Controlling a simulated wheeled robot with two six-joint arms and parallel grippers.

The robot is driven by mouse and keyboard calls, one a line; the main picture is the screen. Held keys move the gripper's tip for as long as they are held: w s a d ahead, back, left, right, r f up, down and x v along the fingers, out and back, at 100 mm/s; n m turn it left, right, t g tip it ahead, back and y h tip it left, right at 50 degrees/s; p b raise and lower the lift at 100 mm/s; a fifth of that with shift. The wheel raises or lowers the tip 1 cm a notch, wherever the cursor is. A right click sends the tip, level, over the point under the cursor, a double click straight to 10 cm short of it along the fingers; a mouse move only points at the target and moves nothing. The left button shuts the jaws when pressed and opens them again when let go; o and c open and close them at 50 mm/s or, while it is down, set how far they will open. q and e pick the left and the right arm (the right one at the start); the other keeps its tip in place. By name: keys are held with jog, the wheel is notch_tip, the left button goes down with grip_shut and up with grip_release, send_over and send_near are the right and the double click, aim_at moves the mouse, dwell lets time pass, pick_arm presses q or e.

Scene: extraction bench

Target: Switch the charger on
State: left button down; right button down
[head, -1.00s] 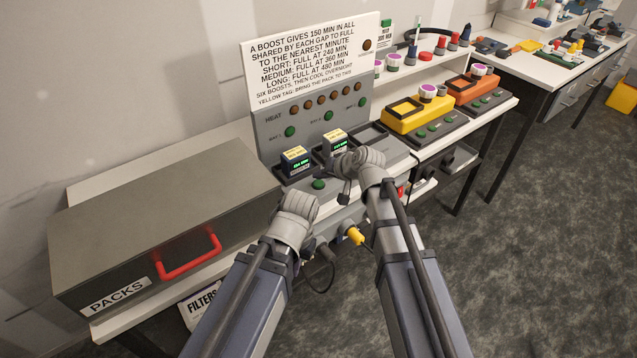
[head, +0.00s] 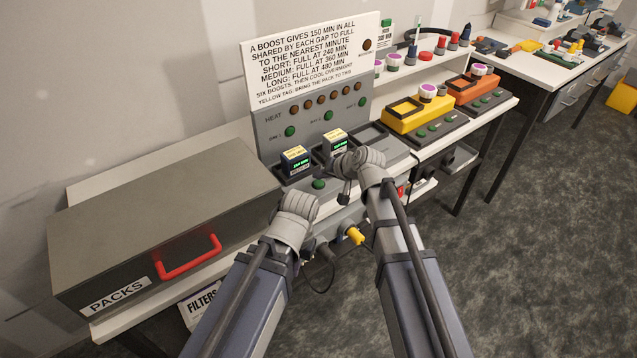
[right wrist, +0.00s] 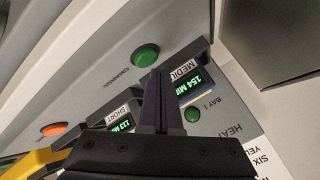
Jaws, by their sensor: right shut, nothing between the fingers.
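The grey charger (head: 270,129) stands on the bench with two packs in its bays. The left pack (head: 296,160) has a lit green display. In the right wrist view a pack labelled MEDI... (right wrist: 188,88) reads 154 MIN, and a partly hidden one labelled SHORT (right wrist: 121,122) stands beside it. A green button (head: 318,184) is on the charger's front ledge; it also shows in the right wrist view (right wrist: 145,55). My right gripper (right wrist: 160,72) is shut and empty, its tips appearing just beside that button; contact cannot be told. My left gripper (head: 297,205) is front left of the charger, fingers hidden.
A grey PACKS box (head: 160,215) with a red handle stands left of the charger. A yellow unit (head: 415,117) and an orange unit (head: 475,90) stand to the right. A sign board (head: 312,58) rises behind the charger. An orange button (right wrist: 54,129) shows in the right wrist view.

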aim_at(321, 185)
jog(key=shift+f+b, duration=0.3)
jog(key=shift+f, duration=0.05)
jog(key=shift+f+b, duration=0.4)
jog(key=shift+f, duration=0.05)
dwell(0.5)
jog(key=shift+r, duration=0.1)
jog(key=shift+r+p, duration=0.8)
jog(key=shift+p, duration=0.05)
notch_tip(321, 185, up, 5)
jog(key=p, duration=0.5)
dwell(0.3)
dwell(0.5)
